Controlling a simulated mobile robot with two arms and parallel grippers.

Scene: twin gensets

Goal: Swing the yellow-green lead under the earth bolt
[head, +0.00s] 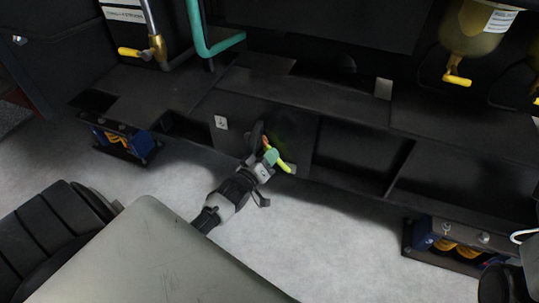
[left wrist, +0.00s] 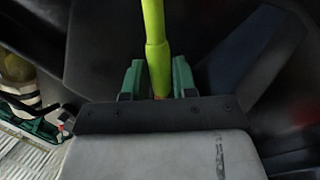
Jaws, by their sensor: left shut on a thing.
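The yellow-green lead (head: 286,167) shows as a short bright piece at the front face of the dark frame in the head view. My left gripper (head: 268,157) is shut on it. In the left wrist view the lead (left wrist: 154,42) runs up from between the two green fingers of my left gripper (left wrist: 158,82). A small orange spot (head: 264,141) shows just beyond the fingers in the head view; I cannot tell what it is. I cannot make out the earth bolt, nor whether the lead is under it. My right gripper is not in view.
A yellow-handled valve (head: 136,53) stands at upper left. Pale floor (head: 330,240) lies clear in front.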

